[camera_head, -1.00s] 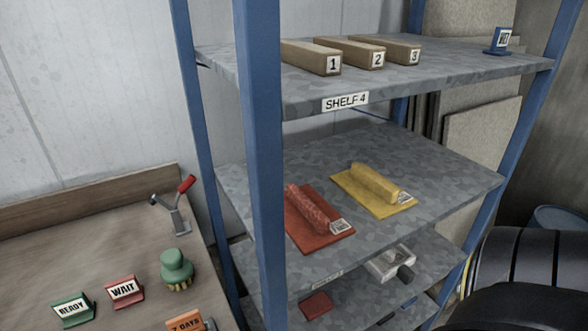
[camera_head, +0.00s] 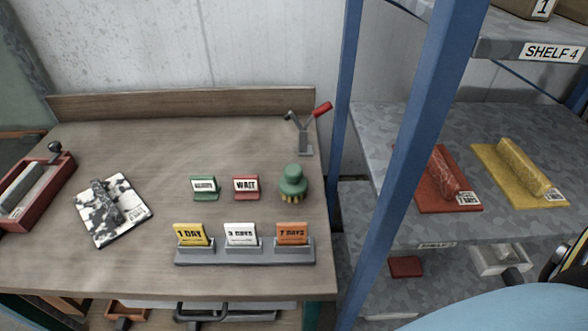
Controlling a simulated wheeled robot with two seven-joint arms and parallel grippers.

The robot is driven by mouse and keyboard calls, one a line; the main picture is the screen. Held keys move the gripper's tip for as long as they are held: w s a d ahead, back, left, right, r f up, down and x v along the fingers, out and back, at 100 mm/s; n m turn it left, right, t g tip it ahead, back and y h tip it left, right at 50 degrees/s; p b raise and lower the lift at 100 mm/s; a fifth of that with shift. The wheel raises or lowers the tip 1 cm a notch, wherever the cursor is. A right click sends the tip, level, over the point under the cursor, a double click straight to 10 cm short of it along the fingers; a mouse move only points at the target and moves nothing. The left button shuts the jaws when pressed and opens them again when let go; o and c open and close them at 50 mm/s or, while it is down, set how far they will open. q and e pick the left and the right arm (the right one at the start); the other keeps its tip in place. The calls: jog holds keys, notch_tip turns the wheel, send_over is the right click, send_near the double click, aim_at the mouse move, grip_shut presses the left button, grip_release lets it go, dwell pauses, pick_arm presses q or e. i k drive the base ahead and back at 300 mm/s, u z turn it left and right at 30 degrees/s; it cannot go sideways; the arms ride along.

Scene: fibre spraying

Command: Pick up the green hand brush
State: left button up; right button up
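The green hand brush (camera_head: 293,183) stands upright on the wooden workbench, bristles down, near the bench's right end. It has a round green knob and yellowish bristles. It is right of the red WAIT sign and behind the orange 7 DAYS card. Nothing holds it.
The workbench (camera_head: 150,268) also bears a green sign (camera_head: 203,187), a red WAIT sign (camera_head: 246,187), a grey card rack (camera_head: 245,256), a red-handled clamp (camera_head: 306,138), a speckled block (camera_head: 112,210) and a red box (camera_head: 36,190). A blue shelf post (camera_head: 418,150) rises to the right.

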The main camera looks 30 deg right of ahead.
aim_at(292, 185)
jog(key=z, duration=0.25)
jog(key=k, duration=0.95)
jog(key=z, duration=1.1)
